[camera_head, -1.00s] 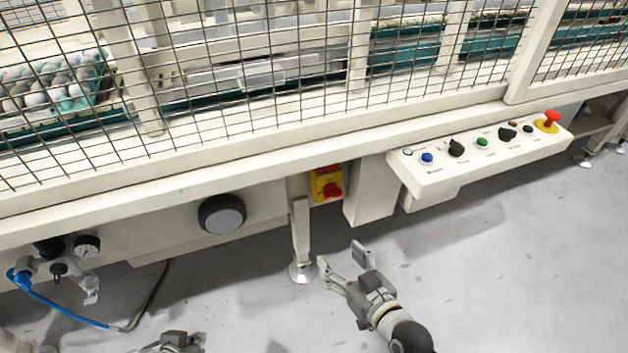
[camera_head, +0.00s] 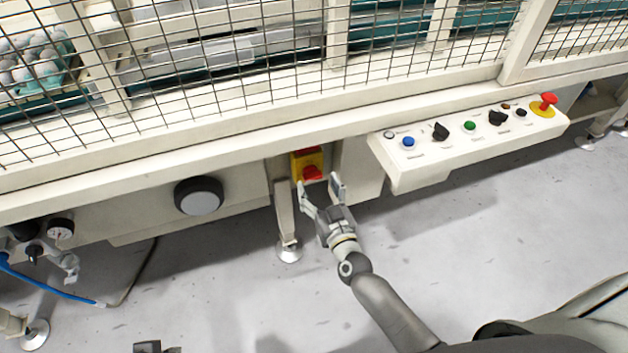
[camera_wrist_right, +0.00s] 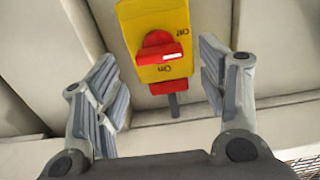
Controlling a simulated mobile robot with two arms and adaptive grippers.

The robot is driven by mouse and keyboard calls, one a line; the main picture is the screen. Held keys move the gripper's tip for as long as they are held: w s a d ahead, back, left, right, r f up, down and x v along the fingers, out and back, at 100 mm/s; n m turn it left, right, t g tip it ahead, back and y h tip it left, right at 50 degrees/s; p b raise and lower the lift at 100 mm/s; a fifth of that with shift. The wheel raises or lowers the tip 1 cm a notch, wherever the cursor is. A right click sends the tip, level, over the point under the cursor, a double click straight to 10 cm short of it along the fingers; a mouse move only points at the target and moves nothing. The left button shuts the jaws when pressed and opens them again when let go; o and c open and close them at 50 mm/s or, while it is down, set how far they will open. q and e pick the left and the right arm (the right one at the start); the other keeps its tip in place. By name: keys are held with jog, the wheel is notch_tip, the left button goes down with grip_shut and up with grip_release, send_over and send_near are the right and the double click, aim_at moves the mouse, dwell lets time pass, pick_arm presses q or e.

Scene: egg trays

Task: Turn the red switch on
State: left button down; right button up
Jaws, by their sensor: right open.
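The red switch (camera_head: 312,173) is a rotary knob on a yellow plate (camera_head: 306,157), mounted under the machine's front beam. In the right wrist view the red knob (camera_wrist_right: 159,47) has its grip lying roughly across the plate, with a white mark at its right end. "Off" and "On" labels show upside down on the yellow plate (camera_wrist_right: 146,17). My right gripper (camera_head: 320,188) is open, its fingers just below and on both sides of the knob. Part of my left gripper (camera_head: 156,347) shows at the bottom edge.
A control panel (camera_head: 424,178) with buttons and a red emergency stop (camera_head: 547,101) juts out at right. A support leg (camera_head: 286,215) stands just left of my right gripper. A black round knob (camera_head: 199,195) is further left. The grey floor (camera_head: 480,245) is open.

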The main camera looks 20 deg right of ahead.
aim_at(314, 179)
jog(key=shift+w, duration=1.7)
jog(key=c, duration=1)
